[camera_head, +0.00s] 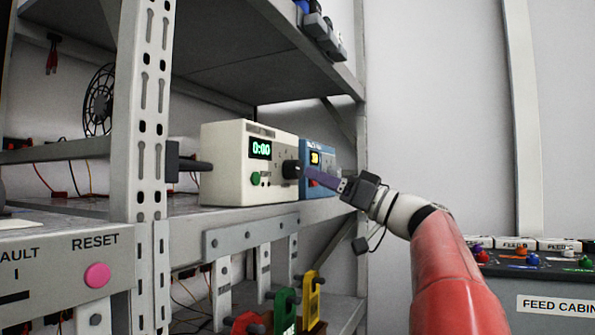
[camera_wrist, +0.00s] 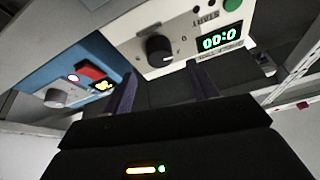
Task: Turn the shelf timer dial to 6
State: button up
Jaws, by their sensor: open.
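The shelf timer is a cream box (camera_head: 225,165) on the middle shelf, with a green display reading 0:00 (camera_head: 260,149) and a green button. Its black dial (camera_head: 292,169) is on the front face at the right. In the wrist view the dial (camera_wrist: 160,50) shows with a pale pointer mark and printed marks around it; I cannot read the setting for sure. My gripper (camera_head: 310,174) is close to the dial in the head view, its purple finger hiding part of the area. In the wrist view my gripper (camera_wrist: 163,82) has its fingers apart, with the dial beyond the gap, apparently not gripped.
A blue box (camera_head: 318,150) with a yellow display stands right beside the timer; its red switch (camera_wrist: 90,72) and grey knob (camera_wrist: 56,98) show in the wrist view. A rack upright (camera_head: 143,110) stands left. A panel with a pink RESET button (camera_head: 97,275) is lower left.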

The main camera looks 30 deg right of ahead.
aim_at(300, 170)
jog(key=p+x, duration=0.1)
jog(key=x, duration=0.4)
jog(key=shift+w, duration=0.1)
jog(key=c, duration=1)
